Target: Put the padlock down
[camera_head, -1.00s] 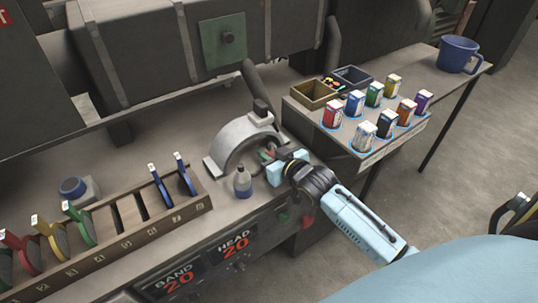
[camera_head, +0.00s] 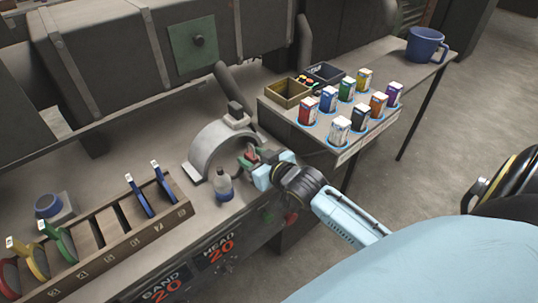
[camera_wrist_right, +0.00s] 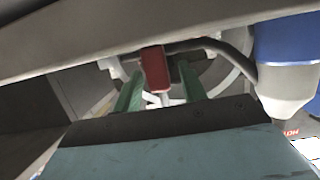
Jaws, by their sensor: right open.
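The red padlock (camera_head: 253,155) is small in the head view, beside the grey arched housing (camera_head: 214,146). It shows larger in the right wrist view (camera_wrist_right: 155,69). My right gripper (camera_head: 250,160) is at the padlock, in front of the arch. Its green fingers are open, one on each side of the padlock in the wrist view. Whether a finger touches it, and what is under it, I cannot tell. My left gripper is not in view.
A blue-and-grey bottle (camera_head: 223,186) stands close to the left of my gripper. A slotted rack (camera_head: 110,226) with coloured pieces lies to the left. Several cartons stand on the side table (camera_head: 340,143) at the right, with open boxes and a blue mug (camera_head: 427,45).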

